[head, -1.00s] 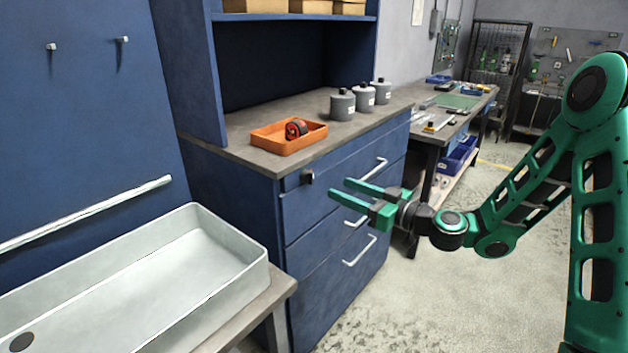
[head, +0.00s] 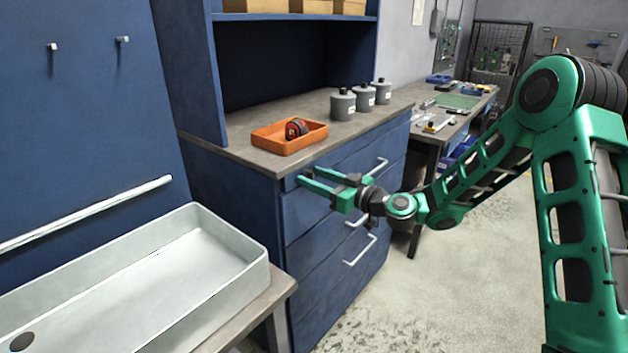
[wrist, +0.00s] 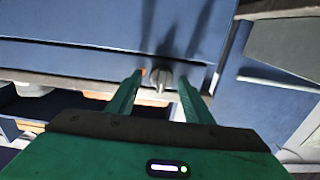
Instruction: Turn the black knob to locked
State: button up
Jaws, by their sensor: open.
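The black knob (wrist: 160,86) is on the blue top drawer front (wrist: 90,62). In the wrist view it looks grey and sits between the two fingertips of my gripper (wrist: 160,76). In the head view my green gripper (head: 304,177) is at the left end of the top drawer, and its fingers mostly hide the knob. My gripper is open, with one finger on each side of the knob. I cannot tell whether the fingers touch it. A small orange mark (wrist: 142,72) shows beside the left fingertip. The knob's exact turn is too small to read.
The counter above the drawer holds an orange tray (head: 262,141) with a red tape measure (head: 296,128) and several grey canisters (head: 343,104). A drawer handle (head: 375,167) is right of my gripper. A pale sink (head: 255,270) stands at the lower left.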

jog(key=c, duration=1)
jog(key=shift+m, duration=0.3)
jog(key=shift+w+d+f+m, duration=0.1)
jog(key=shift+d+f+m, duration=0.05)
jog(key=shift+m, duration=2.75)
jog(key=shift+w+d+f+m, duration=0.1)
jog(key=shift+f+m, duration=0.05)
jog(key=shift+m, duration=2.75)
jog(key=shift+w+d+f+m, duration=0.1)
jog(key=shift+d+f+m, duration=0.05)
jog(key=shift+m, duration=2.75)
jog(key=shift+a, duration=0.1)
